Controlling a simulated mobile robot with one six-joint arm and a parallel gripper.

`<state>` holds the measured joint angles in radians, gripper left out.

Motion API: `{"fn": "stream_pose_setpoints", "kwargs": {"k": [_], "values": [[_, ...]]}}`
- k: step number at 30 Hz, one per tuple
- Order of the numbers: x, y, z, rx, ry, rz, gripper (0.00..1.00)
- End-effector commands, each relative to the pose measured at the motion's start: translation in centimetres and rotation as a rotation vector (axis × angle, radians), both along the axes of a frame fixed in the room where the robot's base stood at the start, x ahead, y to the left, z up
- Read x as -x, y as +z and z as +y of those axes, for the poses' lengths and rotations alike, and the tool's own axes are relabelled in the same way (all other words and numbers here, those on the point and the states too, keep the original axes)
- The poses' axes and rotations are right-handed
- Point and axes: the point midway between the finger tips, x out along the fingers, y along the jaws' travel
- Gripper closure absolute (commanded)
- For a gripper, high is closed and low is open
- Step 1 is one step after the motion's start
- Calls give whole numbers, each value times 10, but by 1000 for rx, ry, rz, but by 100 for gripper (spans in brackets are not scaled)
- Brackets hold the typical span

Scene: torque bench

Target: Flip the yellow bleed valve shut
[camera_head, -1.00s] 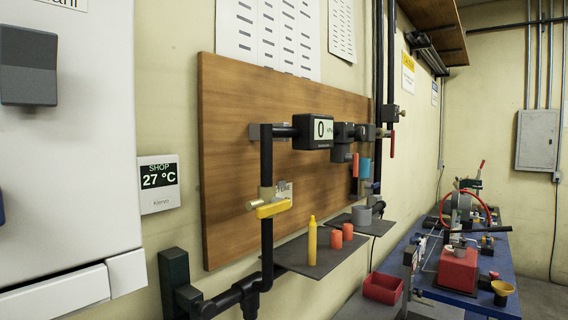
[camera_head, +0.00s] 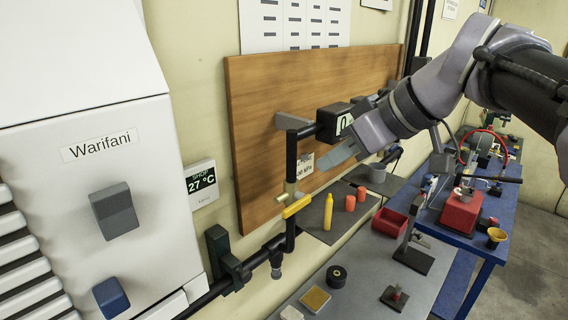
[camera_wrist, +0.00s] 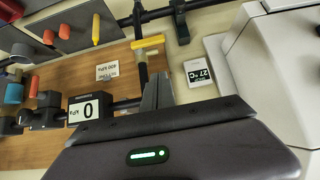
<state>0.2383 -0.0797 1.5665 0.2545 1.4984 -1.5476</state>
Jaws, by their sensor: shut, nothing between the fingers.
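My gripper (camera_head: 334,160) is shut and empty, up and to the right of the handle in the head view. In the wrist view the gripper tips (camera_wrist: 157,78) point towards the pipe and handle, with a visible gap to the handle. The exact depth of that gap is unclear.
A pressure gauge (camera_wrist: 87,108) reading 0 is beside my gripper. A shelf (camera_head: 317,226) below holds a yellow marker-like cylinder (camera_head: 328,212) and orange cylinders. A white cabinet (camera_head: 75,90) stands left. A grey bench (camera_head: 345,295) lies below, with a red bin (camera_head: 389,225).

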Motion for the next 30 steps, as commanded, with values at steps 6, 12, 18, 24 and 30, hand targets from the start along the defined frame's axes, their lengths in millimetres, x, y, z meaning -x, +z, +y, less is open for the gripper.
{"fn": "stream_pose_setpoints", "kwargs": {"k": [6, 12, 18, 24, 30], "values": [[-4, -6, 4, -1, -1, 2, 100], [-23, -35, 24, 0, 1, 4, 100], [-45, -65, 47, -1, 1, 4, 100], [-49, -97, 50, 0, -3, 4, 100], [-50, -111, 50, 0, -3, 2, 100]]}}
